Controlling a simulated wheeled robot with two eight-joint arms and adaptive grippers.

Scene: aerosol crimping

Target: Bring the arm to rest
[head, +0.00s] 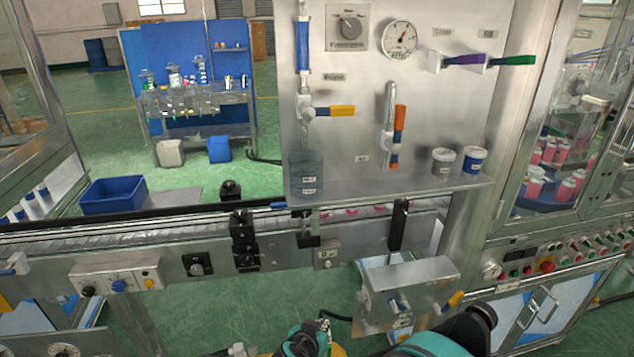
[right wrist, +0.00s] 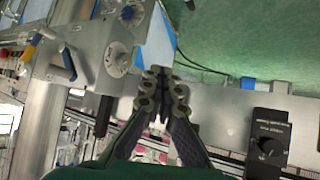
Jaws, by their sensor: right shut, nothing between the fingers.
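My right gripper (head: 322,322) shows at the bottom edge of the head view, in front of the steel machine and low over the green floor. In the right wrist view its two dark fingers (right wrist: 164,88) meet at the tips, shut with nothing between them. Part of my teal right arm shows at the bottom of the head view. My left gripper is in neither view.
A steel panel (head: 440,120) with a gauge (head: 399,39), coloured levers and two small cups stands ahead. A conveyor (head: 130,236) runs left, with a blue bin (head: 113,196) behind it. A steel box (head: 408,280) with a yellow-handled valve juts out near my right gripper.

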